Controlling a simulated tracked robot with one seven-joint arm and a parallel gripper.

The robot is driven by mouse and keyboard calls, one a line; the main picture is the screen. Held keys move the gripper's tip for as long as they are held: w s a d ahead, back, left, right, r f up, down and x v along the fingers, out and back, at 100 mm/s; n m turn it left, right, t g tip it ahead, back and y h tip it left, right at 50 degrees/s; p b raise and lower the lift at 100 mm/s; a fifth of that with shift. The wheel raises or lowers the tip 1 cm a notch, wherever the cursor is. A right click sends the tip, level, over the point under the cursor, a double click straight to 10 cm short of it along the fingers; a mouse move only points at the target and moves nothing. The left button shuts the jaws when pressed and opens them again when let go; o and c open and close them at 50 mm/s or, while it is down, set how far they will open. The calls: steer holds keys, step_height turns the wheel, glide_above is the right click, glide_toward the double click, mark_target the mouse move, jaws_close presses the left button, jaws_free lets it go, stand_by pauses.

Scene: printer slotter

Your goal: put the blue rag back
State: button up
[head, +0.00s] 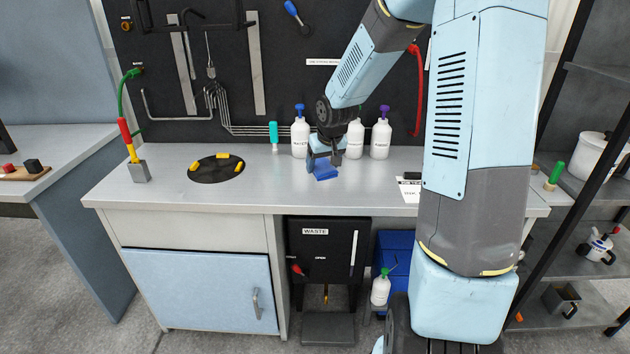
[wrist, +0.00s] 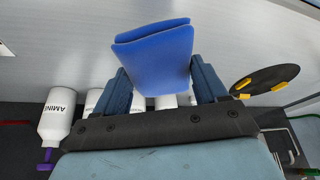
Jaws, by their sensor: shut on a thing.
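The blue rag (wrist: 160,60) is a folded blue cloth between the two fingers of my gripper (wrist: 162,85) in the wrist view. My gripper is shut on it. In the head view the rag (head: 323,170) shows just below my gripper (head: 325,152), over the middle of the grey workbench (head: 250,190). It looks at or slightly above the bench top; I cannot tell whether it touches. The rag's far side is hidden by the fingers.
White bottles stand behind my gripper, one with a blue top (head: 300,138) and one with a purple top (head: 381,138). A black disc with yellow pieces (head: 216,173) lies to the left. A paper label (head: 409,190) lies to the right. A waste bin (head: 328,262) is below.

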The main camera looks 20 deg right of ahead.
glide_above(314, 186)
steer(key=s, duration=0.2)
step_height(314, 186, down, 5)
steer(key=shift+w+a, duration=0.1)
steer(key=shift+w, duration=0.05)
steer(key=shift+f, duration=1.55)
steer(key=o, duration=0.9)
steer(key=shift+f, duration=0.1)
steer(key=shift+o, duration=0.2)
